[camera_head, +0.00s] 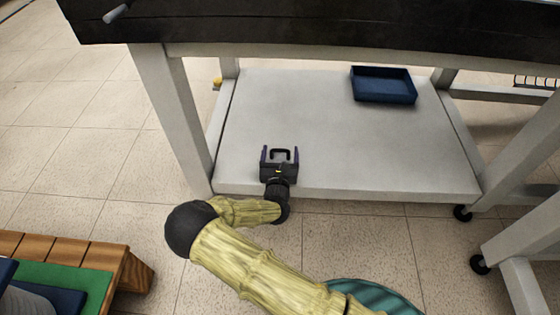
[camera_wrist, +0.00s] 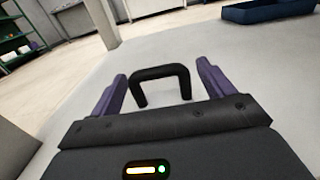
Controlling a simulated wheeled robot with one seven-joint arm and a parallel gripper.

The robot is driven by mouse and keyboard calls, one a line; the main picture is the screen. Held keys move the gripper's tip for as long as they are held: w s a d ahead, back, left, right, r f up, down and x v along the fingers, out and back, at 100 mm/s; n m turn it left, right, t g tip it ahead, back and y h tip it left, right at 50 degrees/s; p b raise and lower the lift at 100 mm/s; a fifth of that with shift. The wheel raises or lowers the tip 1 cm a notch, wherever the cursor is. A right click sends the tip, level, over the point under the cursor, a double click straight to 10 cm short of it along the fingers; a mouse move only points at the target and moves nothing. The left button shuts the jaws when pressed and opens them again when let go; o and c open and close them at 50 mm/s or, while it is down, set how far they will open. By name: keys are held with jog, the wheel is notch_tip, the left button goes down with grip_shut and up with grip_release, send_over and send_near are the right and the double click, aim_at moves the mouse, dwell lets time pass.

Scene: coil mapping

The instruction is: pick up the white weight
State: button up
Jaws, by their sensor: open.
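A black U-shaped handle (camera_head: 280,150) stands at the front left part of a white lower shelf. It also shows in the wrist view (camera_wrist: 160,72), upright between the purple fingers. No white body of a weight can be told apart below the handle; my gripper covers its lower part and the shelf is also white. My gripper (camera_head: 280,158) is open, with one finger on each side of the handle and a visible gap on both sides in the wrist view. The fingers do not close on anything.
A dark blue tray (camera_head: 384,98) lies at the back right of the shelf (camera_head: 345,140). Table legs (camera_head: 180,120) and a dark tabletop (camera_head: 320,28) frame the shelf. A wooden slatted thing (camera_head: 60,252) stands at the lower left. The shelf's middle is clear.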

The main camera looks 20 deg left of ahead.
jog(key=c, duration=1.7)
jog(key=shift+r, duration=0.1)
jog(key=shift+c, duration=0.2)
jog(key=shift+r, duration=0.15)
notch_tip(320, 180, up, 10)
jog(key=p, duration=0.7)
jog(key=shift+p, duration=0.4)
